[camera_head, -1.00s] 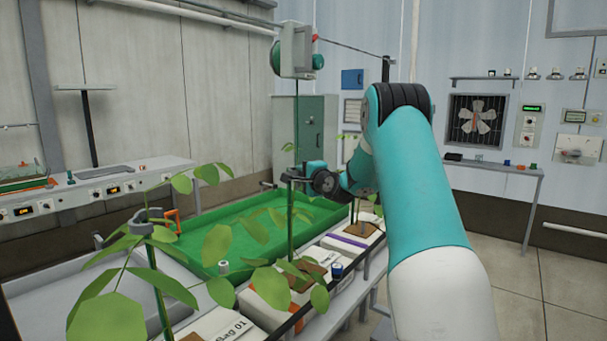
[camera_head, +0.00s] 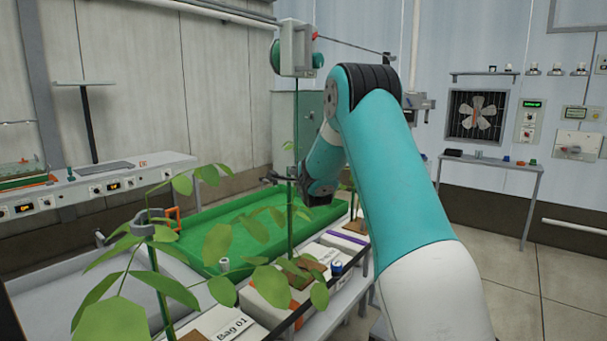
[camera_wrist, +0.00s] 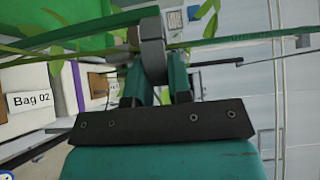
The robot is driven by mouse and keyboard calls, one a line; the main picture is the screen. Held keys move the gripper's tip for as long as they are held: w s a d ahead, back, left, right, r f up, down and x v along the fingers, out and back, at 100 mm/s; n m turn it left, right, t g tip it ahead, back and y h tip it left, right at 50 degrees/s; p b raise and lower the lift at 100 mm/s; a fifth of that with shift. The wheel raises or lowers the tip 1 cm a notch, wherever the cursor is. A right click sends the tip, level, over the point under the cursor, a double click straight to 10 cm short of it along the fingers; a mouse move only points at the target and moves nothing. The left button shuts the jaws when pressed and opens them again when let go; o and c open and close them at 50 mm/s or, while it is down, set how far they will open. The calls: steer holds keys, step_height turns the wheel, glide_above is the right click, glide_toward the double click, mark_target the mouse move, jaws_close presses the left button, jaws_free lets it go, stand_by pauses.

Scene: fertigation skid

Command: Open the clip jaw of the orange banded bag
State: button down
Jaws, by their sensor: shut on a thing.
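The orange banded bag (camera_head: 268,292) lies in the row of white bags, with a plant and a tall green stake rising from it in the head view. My gripper (camera_wrist: 154,75) is shut on a grey clip part (camera_wrist: 152,48) in the wrist view. The stem and green stake (camera_wrist: 80,30) run across the picture at the clip. In the head view my gripper (camera_head: 297,180) is beside this stake, partly hidden by leaves and my wrist. The clip jaw's own opening is hidden, so I cannot tell how it stands.
A nearer plant with its own grey clip (camera_head: 152,222) stands at left front, above Bag 01 (camera_head: 232,328). A green tray (camera_head: 240,228) lies behind the row. A purple banded bag (camera_head: 343,242) is farther along. Floor at right is clear.

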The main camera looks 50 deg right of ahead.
steer(key=shift+a+m+g+h+b, duration=0.5)
steer(key=shift+m+g+h+b, duration=0.7)
steer(key=shift+m+g+b, duration=0.9)
steer(key=shift+a+m+g+h+b, duration=0.55)
steer(key=shift+m+g+h+b, duration=0.8)
steer(key=shift+g+b, duration=1.35)
steer(key=shift+a+m+g+h+b, duration=0.5)
steer(key=shift+m+g+h+b, duration=0.55)
steer(key=shift+m+g+b, duration=1.1)
steer(key=shift+g, duration=0.45)
steer(key=shift+s, duration=0.1)
steer(key=c, duration=1)
jaws_free()
steer(key=shift+d, duration=0.1)
steer(key=shift+c, duration=0.2)
steer(key=shift+f+b, duration=0.1)
steer(key=shift+b, duration=0.25)
